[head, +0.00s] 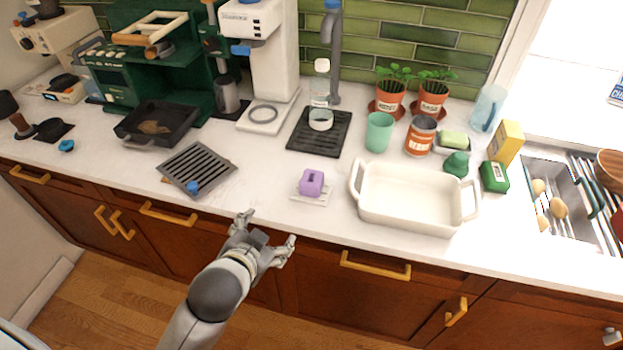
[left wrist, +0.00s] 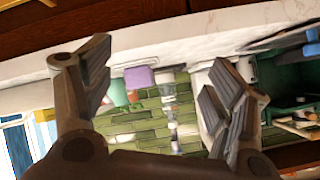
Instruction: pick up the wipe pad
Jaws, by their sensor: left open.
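A small purple block (head: 311,182) with a dark slot on its front sits on a flat white tray (head: 325,199) near the counter's front edge. It looks most like the wipe pad, but I cannot be sure. It also shows in the left wrist view (left wrist: 138,77), between my fingers and beyond them. My left gripper (head: 268,237) is open and empty, in front of the counter edge, lower left of the block and apart from it. A small grey piece at the lower right edge of the head view may be my right gripper's tip; its jaws cannot be made out.
A white baking dish (head: 408,226) stands just right of the block. A dark slatted rack (head: 197,168) with a blue piece lies to the left. A black drip mat (head: 320,146), a green cup (head: 379,132) and an orange-labelled can (head: 420,136) stand behind. Bare counter surrounds the tray's front and left.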

